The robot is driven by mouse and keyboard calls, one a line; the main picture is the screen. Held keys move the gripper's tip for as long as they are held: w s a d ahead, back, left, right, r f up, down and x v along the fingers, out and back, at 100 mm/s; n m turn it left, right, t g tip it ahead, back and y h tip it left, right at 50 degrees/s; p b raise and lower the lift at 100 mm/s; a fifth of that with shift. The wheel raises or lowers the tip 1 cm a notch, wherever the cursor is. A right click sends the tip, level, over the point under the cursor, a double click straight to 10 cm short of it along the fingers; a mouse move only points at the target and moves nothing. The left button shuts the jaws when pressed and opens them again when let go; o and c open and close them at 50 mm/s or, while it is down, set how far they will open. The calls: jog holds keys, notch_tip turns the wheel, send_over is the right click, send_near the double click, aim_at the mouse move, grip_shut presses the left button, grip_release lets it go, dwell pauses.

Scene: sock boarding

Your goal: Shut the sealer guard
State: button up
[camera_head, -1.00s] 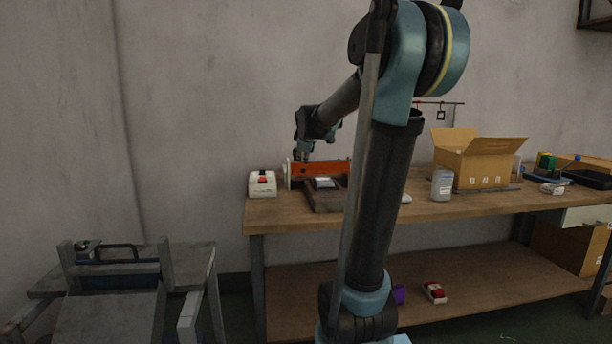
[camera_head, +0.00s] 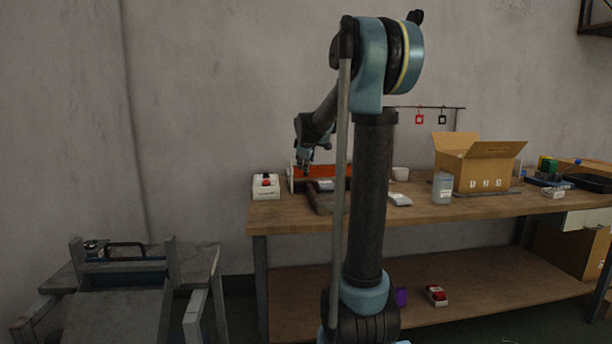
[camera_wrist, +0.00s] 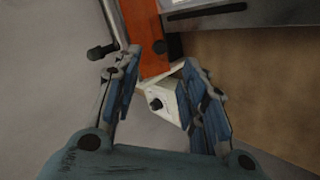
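The sealer's orange guard (camera_head: 325,171) stands along the back of its dark base (camera_head: 325,200) on the workbench; my arm hides part of it. In the wrist view the orange guard (camera_wrist: 143,30) runs down between my fingers, with a black knob-ended part at its left. My gripper (camera_head: 304,170) is just above the guard's left end in the head view. In the wrist view my gripper (camera_wrist: 160,62) is open, blue fingers wide apart. A white part with a black knob (camera_wrist: 162,100) shows between the fingers. Contact with the guard cannot be told.
A white box with a red button (camera_head: 266,186) stands left of the sealer. A grey stand (camera_head: 125,295) is at lower left.

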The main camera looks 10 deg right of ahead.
jog(key=x, duration=0.9)
jog(key=shift+c, duration=0.6)
grip_shut()
